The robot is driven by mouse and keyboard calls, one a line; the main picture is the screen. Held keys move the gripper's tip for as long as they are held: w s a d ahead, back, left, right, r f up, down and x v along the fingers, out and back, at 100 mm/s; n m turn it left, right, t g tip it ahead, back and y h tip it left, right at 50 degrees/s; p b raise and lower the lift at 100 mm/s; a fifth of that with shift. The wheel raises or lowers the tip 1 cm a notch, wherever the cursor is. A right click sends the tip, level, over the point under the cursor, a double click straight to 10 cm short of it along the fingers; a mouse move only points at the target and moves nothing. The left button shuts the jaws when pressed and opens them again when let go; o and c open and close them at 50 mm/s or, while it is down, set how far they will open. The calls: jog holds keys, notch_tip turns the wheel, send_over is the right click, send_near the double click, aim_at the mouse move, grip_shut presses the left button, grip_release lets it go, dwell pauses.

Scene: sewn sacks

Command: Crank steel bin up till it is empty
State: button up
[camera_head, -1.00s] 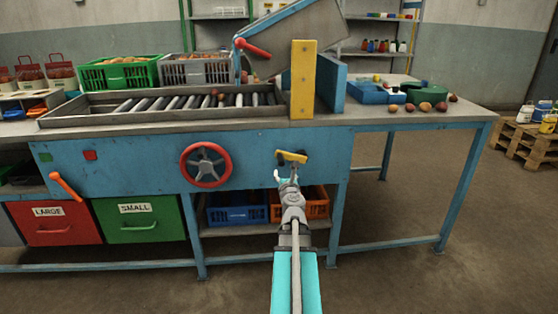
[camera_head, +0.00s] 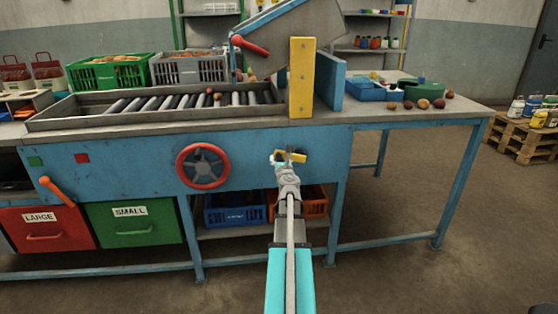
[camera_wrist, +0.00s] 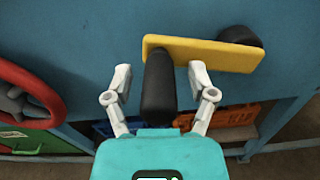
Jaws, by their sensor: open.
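The steel bin (camera_head: 308,35) is a grey hopper, tilted, above the bench at the back. The crank is a yellow arm (camera_head: 298,157) on the blue bench front; in the wrist view this yellow arm (camera_wrist: 215,53) slopes slightly down to the right, with a black hub (camera_wrist: 240,36) at its right end. A black handle (camera_wrist: 158,90) sticks out from its left end towards me. My gripper (camera_head: 281,158) is at the crank. In the wrist view its open fingers (camera_wrist: 160,72) stand on either side of the handle, with gaps showing. The bin's inside is hidden.
A red handwheel (camera_head: 203,166) is left of the crank. A yellow post (camera_head: 301,78) stands above it. Several potato-like items lie on the roller tray (camera_head: 70,117) and bench top. Crates (camera_head: 235,210) sit on the lower shelf.

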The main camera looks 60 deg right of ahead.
grip_shut()
dwell(0.3)
